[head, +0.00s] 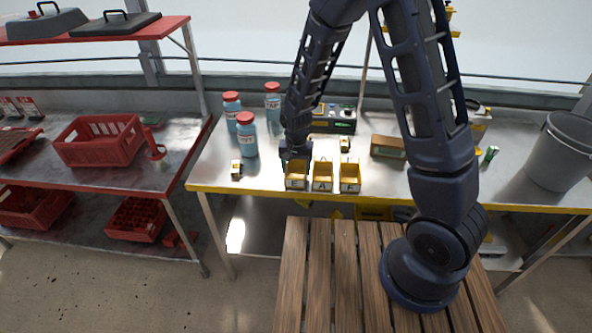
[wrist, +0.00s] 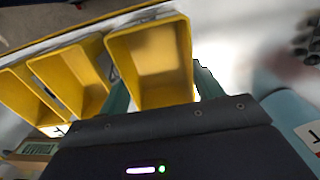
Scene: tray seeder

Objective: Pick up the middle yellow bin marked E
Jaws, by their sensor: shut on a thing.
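Three open yellow bins stand in a row near the front edge of the metal table: the left bin (head: 297,184), the middle bin (head: 322,186) and the right bin (head: 350,187). Each has a pale front label; the middle one looks like A, the others are too small to read surely. My gripper (head: 295,160) is at the left bin. In the wrist view its green fingers (wrist: 163,90) are shut on that bin (wrist: 150,65), one at each side. The other bins (wrist: 75,75) show beside it, empty. I cannot tell whether the held bin touches the table.
Blue bottles with red caps (head: 246,135) stand behind and left of the bins. A brown box (head: 388,146) is at the right, and a grey bucket (head: 562,150) farther right. A wooden slatted surface (head: 345,280) is in front.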

